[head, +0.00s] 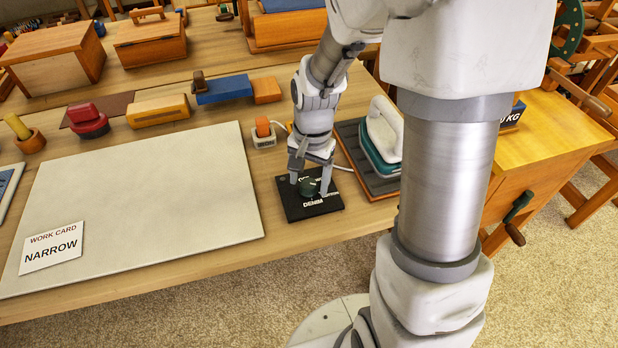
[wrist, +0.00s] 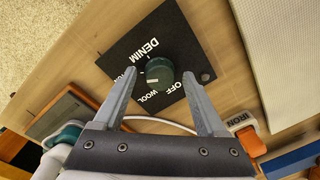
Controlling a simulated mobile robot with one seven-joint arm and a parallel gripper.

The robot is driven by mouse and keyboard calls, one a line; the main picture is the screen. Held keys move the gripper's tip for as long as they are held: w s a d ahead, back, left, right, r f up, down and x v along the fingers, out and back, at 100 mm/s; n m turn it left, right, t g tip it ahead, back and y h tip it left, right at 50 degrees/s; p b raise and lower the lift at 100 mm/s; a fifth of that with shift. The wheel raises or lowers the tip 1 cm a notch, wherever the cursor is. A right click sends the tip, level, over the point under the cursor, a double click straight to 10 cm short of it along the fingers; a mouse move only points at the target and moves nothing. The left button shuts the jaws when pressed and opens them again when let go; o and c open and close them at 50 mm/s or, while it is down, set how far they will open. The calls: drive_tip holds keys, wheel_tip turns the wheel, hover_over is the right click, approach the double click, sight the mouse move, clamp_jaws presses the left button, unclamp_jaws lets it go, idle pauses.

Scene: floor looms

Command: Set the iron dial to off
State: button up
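The dial (head: 309,187) is a round dark green knob on a black panel (head: 328,208) at the table's front edge. In the wrist view the dial (wrist: 160,73) shows a short white mark on its left side, towards a partly hidden label between DENIM and WOOL. OFF is printed at the panel's lower right, partly behind a finger. My gripper (head: 311,178) points down over the panel. In the wrist view my gripper (wrist: 160,78) is open, with one finger on each side of the dial and visible gaps. The iron (head: 384,130), teal with a white handle, stands right of the panel.
A switch block marked IRON (wrist: 242,128) with an orange rocker lies behind the panel, also seen in the head view (head: 263,140). A pale board (head: 150,200) with a work card (head: 53,247) fills the left. Coloured blocks and wooden boxes stand behind.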

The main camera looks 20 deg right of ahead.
clamp_jaws()
idle(0.3)
drive_tip(key=n+p, duration=0.2)
drive_tip(key=n, duration=0.3)
drive_tip(key=shift+n, duration=0.3)
drive_tip(key=n+p, duration=0.2)
drive_tip(key=n, duration=0.4)
drive_tip(key=shift+r+g, duration=0.1)
drive_tip(key=shift+g, duration=0.2)
drive_tip(key=n+p, duration=0.3)
drive_tip(key=n, duration=0.3)
drive_tip(key=shift+w+n+p, duration=0.1)
drive_tip(key=shift+n+p, duration=0.2)
drive_tip(key=shift+n, duration=0.1)
drive_tip(key=n+p, duration=0.3)
drive_tip(key=n, duration=0.2)
drive_tip(key=shift+n, duration=0.4)
